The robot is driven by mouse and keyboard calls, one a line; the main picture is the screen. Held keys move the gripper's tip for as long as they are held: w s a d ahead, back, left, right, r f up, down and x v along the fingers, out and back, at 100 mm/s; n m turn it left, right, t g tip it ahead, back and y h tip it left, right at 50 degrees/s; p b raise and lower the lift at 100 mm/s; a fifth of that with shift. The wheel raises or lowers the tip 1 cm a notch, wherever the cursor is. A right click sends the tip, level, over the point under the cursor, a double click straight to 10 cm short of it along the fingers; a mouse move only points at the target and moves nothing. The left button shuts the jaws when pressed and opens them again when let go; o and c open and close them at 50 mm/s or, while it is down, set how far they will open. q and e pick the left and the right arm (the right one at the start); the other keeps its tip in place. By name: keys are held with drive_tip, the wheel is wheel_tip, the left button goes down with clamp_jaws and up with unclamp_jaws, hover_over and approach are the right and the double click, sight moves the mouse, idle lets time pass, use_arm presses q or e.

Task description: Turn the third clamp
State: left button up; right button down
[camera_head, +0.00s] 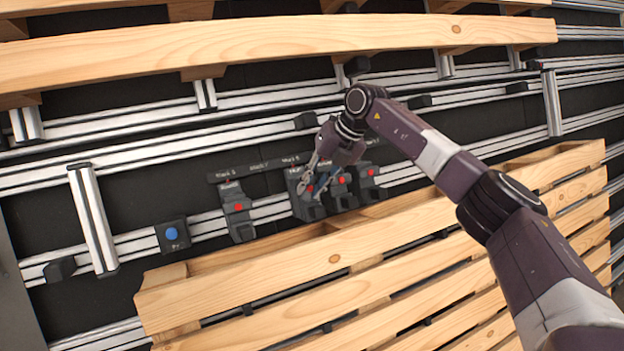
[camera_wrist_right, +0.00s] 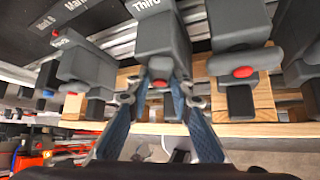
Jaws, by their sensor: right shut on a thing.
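The third clamp (camera_wrist_right: 155,38) is a dark grey block with a red button, its label partly reading "Third" in the right wrist view. In the head view the clamp (camera_head: 303,207) sits on the metal rail, partly hidden by my right gripper (camera_head: 311,187). The right gripper (camera_wrist_right: 159,99) has its fingers on either side of the clamp's lower end and is shut on it; the exact contact is hard to see. My left gripper is not in view.
Similar clamps stand on both sides: one to the left (camera_head: 238,212), others to the right (camera_head: 342,190). A blue-button box (camera_head: 172,234) is farther left. A wooden pallet (camera_head: 330,262) lies close below the clamps, and a wooden beam (camera_head: 270,42) spans above.

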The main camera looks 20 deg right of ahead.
drive_tip(key=n+h, duration=0.3)
drive_tip(key=shift+a+h, duration=0.15)
drive_tip(key=shift+h, duration=0.15)
idle(0.6)
drive_tip(key=c, duration=2)
unclamp_jaws()
drive_tip(key=shift+r, duration=0.1)
drive_tip(key=shift+s+r, duration=0.1)
drive_tip(key=shift+r, duration=0.25)
drive_tip(key=v, duration=1.1)
drive_tip(key=shift+a, duration=0.1)
